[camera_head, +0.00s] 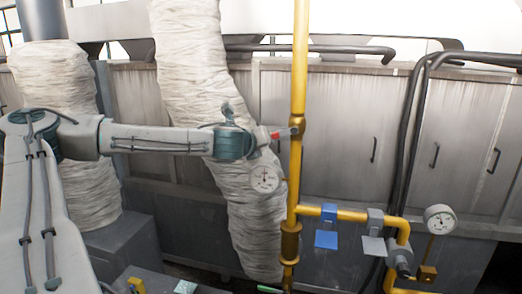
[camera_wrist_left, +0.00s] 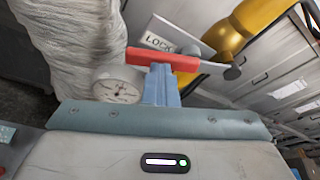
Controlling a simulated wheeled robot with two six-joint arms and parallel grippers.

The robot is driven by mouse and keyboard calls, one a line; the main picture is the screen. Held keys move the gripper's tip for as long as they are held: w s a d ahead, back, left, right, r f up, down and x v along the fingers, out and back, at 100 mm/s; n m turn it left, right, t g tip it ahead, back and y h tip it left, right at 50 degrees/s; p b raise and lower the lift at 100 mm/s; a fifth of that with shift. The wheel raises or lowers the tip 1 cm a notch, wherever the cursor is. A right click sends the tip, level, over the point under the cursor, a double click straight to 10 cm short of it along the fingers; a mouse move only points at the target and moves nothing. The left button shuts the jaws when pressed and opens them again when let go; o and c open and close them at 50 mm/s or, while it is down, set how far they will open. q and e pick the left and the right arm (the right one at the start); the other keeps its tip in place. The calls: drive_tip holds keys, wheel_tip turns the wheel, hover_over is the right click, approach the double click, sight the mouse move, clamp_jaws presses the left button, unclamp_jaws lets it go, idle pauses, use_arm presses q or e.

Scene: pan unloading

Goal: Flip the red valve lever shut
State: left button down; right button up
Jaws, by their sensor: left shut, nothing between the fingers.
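The red valve lever (camera_head: 281,133) sticks out to the left from a fitting on the upright yellow pipe (camera_head: 299,70). In the left wrist view the red lever (camera_wrist_left: 165,60) lies crosswise, its bare metal end at a bolt on the right. My left gripper (camera_head: 263,137) is at the lever's outer end. In the wrist view my left gripper (camera_wrist_left: 160,80) is shut and empty, with its pale blue fingertips right at the red grip; I cannot tell if they touch it. A white LOCK plate (camera_wrist_left: 163,38) shows behind the lever. My right gripper is not in view.
A round gauge (camera_head: 265,179) hangs just below my left gripper. Wrapped white ducting (camera_head: 195,60) stands behind my arm. A yellow side pipe (camera_head: 350,215) with blue and grey tags and another gauge (camera_head: 440,219) is at the lower right. Metal cabinets line the back.

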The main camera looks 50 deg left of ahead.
use_arm(q)
drive_tip(key=shift+a+r+m+p, duration=0.25)
drive_tip(key=shift+r+m+p, duration=0.05)
drive_tip(key=shift+r+p, duration=0.25)
drive_tip(key=shift+r, duration=0.1)
drive_tip(key=shift+a+r+p, duration=0.15)
drive_tip(key=shift+r+p, duration=0.25)
drive_tip(key=shift+p, duration=0.1)
drive_tip(key=shift+r, duration=0.15)
idle(1.3)
idle(0.7)
